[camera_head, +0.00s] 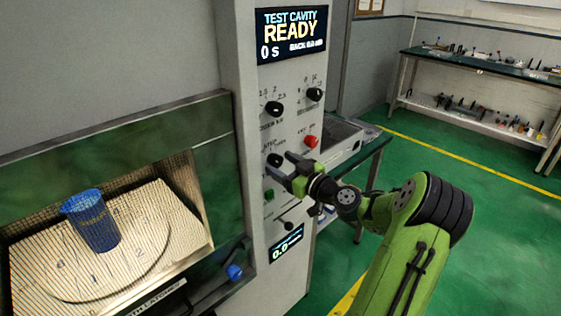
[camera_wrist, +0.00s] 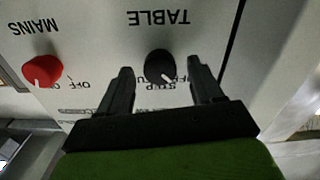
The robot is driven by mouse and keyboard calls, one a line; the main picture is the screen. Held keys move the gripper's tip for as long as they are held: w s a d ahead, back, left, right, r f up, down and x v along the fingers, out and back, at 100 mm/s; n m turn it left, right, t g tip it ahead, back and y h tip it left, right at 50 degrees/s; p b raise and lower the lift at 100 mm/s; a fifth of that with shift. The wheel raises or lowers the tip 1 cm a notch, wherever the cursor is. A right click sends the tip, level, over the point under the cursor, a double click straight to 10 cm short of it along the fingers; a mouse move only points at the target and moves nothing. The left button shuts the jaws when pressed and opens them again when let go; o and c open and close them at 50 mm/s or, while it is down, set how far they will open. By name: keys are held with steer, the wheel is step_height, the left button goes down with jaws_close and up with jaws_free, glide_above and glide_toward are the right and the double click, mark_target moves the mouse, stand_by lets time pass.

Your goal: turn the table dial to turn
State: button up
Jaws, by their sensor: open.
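The table dial (camera_wrist: 158,64) is a round black knob with a white pointer mark, below the upside-down word TABLE in the wrist view. Its pointer slants to the lower right in that view, near partly hidden lettering. In the head view the dial (camera_head: 273,160) sits on the grey control panel, partly behind my fingers. My gripper (camera_head: 280,164) is open in front of it. In the wrist view the fingers of my gripper (camera_wrist: 160,68) stand on either side of the dial with gaps. I cannot tell how deep they reach.
The red mains knob (camera_wrist: 42,70) is beside the dial; it also shows in the head view (camera_head: 310,141). Other black knobs (camera_head: 274,108) are above, and a green button (camera_head: 268,195) below. The display (camera_head: 291,35) reads READY. A blue beaker (camera_head: 90,222) stands inside the cavity.

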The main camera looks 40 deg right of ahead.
steer(key=shift+w, duration=0.6)
steer(key=c, duration=1.1)
steer(key=shift+m, duration=0.4)
steer(key=m, duration=0.3)
steer(key=shift+m, duration=0.3)
steer(key=m+p, duration=0.1)
steer(key=m, duration=0.3)
steer(key=shift+m, duration=0.3)
steer(key=m+p, duration=0.2)
steer(key=m, duration=0.3)
steer(key=shift+r, duration=0.1)
steer(key=shift+m+p, duration=1.25)
steer(key=shift+m, duration=0.75)
